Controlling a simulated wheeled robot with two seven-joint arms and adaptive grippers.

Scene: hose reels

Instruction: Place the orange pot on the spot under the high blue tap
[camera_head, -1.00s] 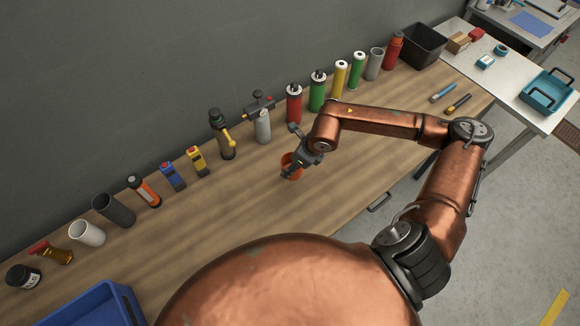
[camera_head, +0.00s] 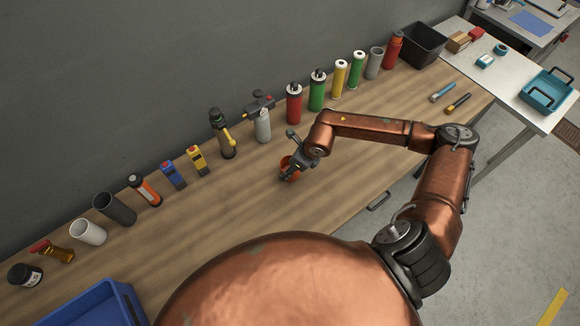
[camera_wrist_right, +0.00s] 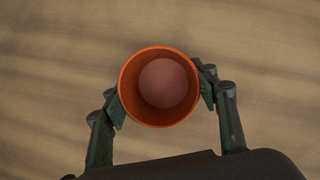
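The orange pot (camera_head: 287,174) is near the middle of the wooden bench in the head view. In the right wrist view the orange pot (camera_wrist_right: 130,72) shows from above, its round mouth open with a paler floor inside. My right gripper (camera_head: 292,168) has a finger on either side of the pot, and both pads appear to touch its wall in the right wrist view (camera_wrist_right: 161,97). I cannot tell whether the pot touches the bench. I make out no high blue tap and no marked spot. My left gripper is not in view.
Along the wall stand several tools and cylinders, including a grey torch-like item (camera_head: 263,126), a yellow-handled item (camera_head: 222,138) and a red cylinder (camera_head: 294,107). A blue bin (camera_head: 122,296) is at the lower left.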

